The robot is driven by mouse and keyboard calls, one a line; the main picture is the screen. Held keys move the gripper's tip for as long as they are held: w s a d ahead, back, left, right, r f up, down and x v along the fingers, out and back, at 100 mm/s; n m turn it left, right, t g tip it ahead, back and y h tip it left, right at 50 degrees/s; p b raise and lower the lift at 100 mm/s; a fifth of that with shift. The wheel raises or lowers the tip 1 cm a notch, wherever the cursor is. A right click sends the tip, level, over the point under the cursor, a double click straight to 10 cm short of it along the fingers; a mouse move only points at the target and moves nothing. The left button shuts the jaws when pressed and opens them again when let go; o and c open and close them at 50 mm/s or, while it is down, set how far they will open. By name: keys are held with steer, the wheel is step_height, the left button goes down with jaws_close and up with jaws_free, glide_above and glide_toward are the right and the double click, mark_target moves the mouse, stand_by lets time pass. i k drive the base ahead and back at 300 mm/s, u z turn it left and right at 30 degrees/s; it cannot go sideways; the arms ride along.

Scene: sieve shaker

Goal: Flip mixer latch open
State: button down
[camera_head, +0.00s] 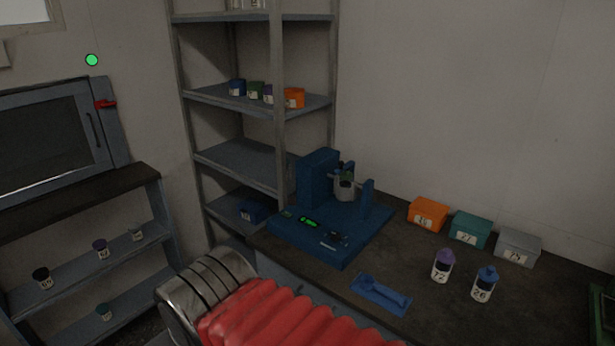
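The blue machine on the counter, which I take to be the mixer (318,180), has a flat base, a tall block and a thinner post. A grey container with a dark top (345,188) sits between the block and the post. A green lit strip (309,222) and small dark and light parts (337,238) are on the base front. Which part is the latch, and whether it is open, is too small to tell. My arm's red ribbed sleeve and metal end cross the bottom, in front of the counter. My gripper is not in view.
Right of the machine, orange (427,214), teal (470,230) and grey (517,247) boxes line the wall. Purple-capped (442,266) and blue-capped (485,283) bottles and a blue tool holder (381,294) stand nearer. A metal shelf (230,98) rises behind; a red-handled cabinet (60,140) is left.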

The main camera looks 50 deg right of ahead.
mark_target(343, 167)
steer(key=u, duration=0.1)
steer(key=i, duration=0.9)
steer(key=u, duration=0.1)
